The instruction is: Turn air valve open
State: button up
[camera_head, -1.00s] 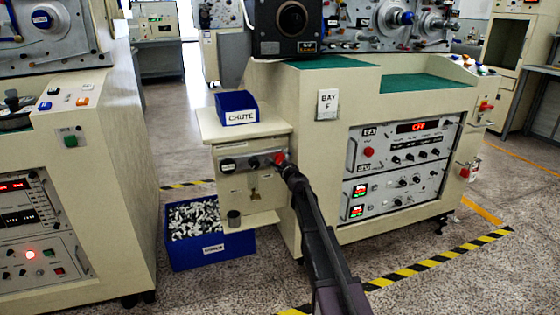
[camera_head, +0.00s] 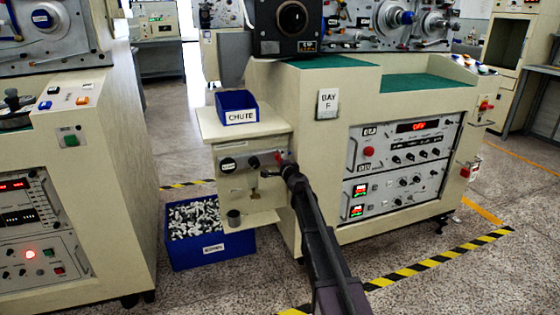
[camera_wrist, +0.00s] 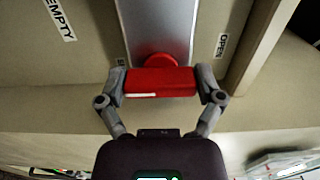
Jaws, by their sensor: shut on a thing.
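The red air valve handle (camera_wrist: 160,83) lies across the picture in the wrist view, in front of a round red hub on a grey metal strip (camera_wrist: 158,30). My gripper (camera_wrist: 161,86) is shut on the handle, one finger at each end. A label reading OPEN (camera_wrist: 221,45) is to the right of the strip; a label at its left is too small to read. In the head view, my gripper (camera_head: 287,170) is at the right end of the side box's front panel (camera_head: 232,178). It hides most of the handle there.
A blue CHUTE bin (camera_head: 237,106) stands on the side box. A blue crate of metal parts (camera_head: 210,247) is on the floor below. The Bay F cabinet (camera_head: 300,140) rises close on the right.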

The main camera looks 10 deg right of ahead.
jog(key=o, duration=0.9)
jog(key=shift+c, duration=0.2)
jog(key=shift+s, duration=0.15)
jog(key=s+d, duration=0.2)
jog(key=s, duration=0.9)
jog(key=shift+s+d, duration=0.2)
jog(key=shift+s, duration=0.05)
jog(key=shift+a, duration=0.1)
